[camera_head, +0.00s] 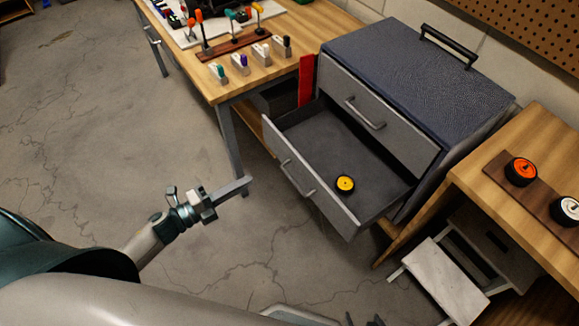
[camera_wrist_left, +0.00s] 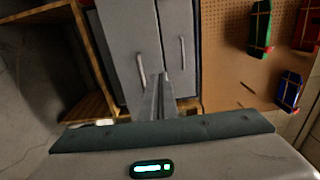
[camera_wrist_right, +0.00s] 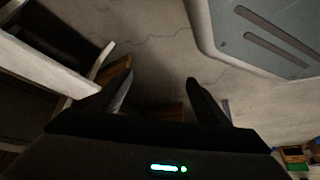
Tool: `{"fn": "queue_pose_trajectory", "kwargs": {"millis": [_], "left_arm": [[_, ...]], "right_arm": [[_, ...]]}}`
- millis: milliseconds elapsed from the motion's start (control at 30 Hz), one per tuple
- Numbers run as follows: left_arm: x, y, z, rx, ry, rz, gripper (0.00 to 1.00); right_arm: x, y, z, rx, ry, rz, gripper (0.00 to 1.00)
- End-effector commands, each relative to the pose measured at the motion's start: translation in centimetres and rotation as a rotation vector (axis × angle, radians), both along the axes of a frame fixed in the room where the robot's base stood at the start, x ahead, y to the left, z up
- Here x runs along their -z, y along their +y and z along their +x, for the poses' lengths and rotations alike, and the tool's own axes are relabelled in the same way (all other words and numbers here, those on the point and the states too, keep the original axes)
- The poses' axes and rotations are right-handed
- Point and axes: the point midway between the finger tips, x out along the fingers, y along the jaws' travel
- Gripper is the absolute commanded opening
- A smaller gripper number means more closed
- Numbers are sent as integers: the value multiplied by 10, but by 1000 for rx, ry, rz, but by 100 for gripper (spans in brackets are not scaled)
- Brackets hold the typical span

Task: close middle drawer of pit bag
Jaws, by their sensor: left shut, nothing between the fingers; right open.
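The pit bag (camera_head: 420,68) is a dark blue-grey case with a black top handle. Its upper drawer (camera_head: 375,115) is shut. The drawer below it, the middle drawer (camera_head: 305,182), is pulled well out, with a yellow wheel (camera_head: 345,184) lying inside. Any lower drawer is hidden. My left gripper (camera_head: 240,187) is shut and empty, to the left of the open drawer's front and apart from it in the head view. In the left wrist view its fingers (camera_wrist_left: 160,85) point toward the drawer fronts and handles. My right gripper (camera_wrist_right: 155,90) is open and empty above the floor.
A wooden workbench (camera_head: 225,80) with tools stands to the left of the bag. Another wooden table (camera_head: 530,135) with orange and white wheels stands at right, with a white-topped step stool (camera_head: 447,283) below. The floor (camera_head: 90,150) before the drawer is clear.

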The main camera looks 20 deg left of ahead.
Motion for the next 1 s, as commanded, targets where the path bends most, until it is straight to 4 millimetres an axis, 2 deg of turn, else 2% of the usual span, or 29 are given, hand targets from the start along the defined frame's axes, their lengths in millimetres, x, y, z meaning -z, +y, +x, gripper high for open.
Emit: {"fn": "queue_pose_trajectory", "kwargs": {"millis": [467, 667, 1000], "left_arm": [[0, -4, 7, -4, 5, -3, 0], [-1, -18, 24, -4, 3, -4, 0], [-2, -54, 71, -5, 4, -5, 0]], "right_arm": [[-3, 1, 1, -2, -10, 3, 69], [-8, 5, 2, -5, -37, 12, 69], [-20, 17, 8, -15, -114, 38, 69]]}}
